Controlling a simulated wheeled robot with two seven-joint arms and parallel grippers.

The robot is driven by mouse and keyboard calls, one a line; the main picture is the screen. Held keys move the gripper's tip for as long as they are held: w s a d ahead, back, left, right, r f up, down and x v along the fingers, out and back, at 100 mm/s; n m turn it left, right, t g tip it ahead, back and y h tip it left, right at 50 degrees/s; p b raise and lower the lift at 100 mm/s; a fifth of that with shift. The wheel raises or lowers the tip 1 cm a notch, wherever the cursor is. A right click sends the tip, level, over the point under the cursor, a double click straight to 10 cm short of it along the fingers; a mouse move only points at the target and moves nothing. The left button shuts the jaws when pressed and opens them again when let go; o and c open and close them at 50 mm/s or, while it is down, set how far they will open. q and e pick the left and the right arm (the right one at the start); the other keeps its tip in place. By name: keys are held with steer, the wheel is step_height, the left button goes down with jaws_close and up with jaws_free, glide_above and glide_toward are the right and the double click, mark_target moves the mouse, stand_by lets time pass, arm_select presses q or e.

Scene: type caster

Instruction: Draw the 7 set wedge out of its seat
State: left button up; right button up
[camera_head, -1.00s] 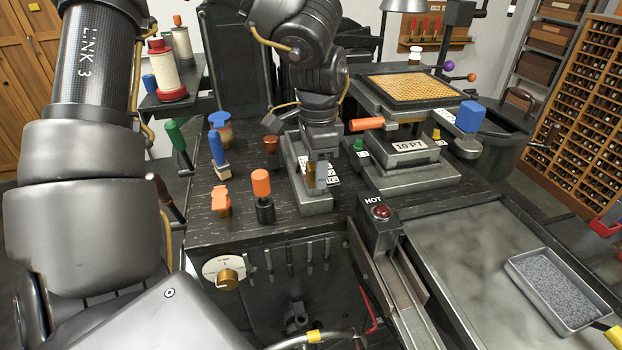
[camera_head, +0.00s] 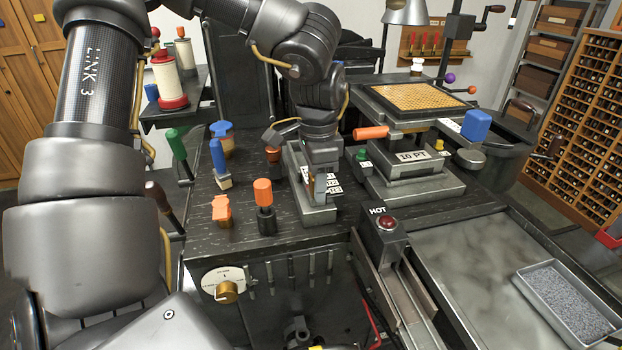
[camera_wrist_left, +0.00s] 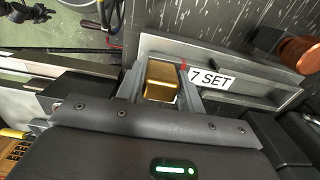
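The 7 set wedge seat is a grey metal holder with a "7 SET" label (camera_wrist_left: 211,78) in the left wrist view. A brass block (camera_wrist_left: 162,80), apparently the wedge, sits beside the label. My left gripper (camera_wrist_left: 163,88) reaches down over it, with a grey finger on each side of the brass. Whether the fingers press on it is hard to tell. In the head view my left gripper (camera_head: 320,188) points down at the grey holder (camera_head: 318,215) on the dark bench, and hides most of the wedge. My right gripper is not in view.
An orange-topped tool (camera_head: 263,195) and an orange piece (camera_head: 222,209) stand left of the holder. The "10 PT" machine (camera_head: 412,157) with an orange handle (camera_head: 371,133) stands close on the right. A HOT lamp box (camera_head: 385,225) is in front.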

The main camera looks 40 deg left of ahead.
arm_select(q)
steer(key=c, duration=0.7)
steer(key=shift+s+d+f, duration=0.1)
steer(key=shift+s+d, duration=0.05)
steer(key=shift+d, duration=0.1)
steer(key=shift+s+d+b, duration=0.6)
steer(key=shift+d+b, duration=0.05)
steer(key=shift+d, duration=0.15)
steer(key=shift+s+d+b, duration=0.55)
steer(key=shift+d+b, duration=0.05)
steer(key=shift+d, duration=0.2)
steer(key=o, duration=1.2)
step_height(320, 180, up, 11)
steer(key=p, duration=0.1)
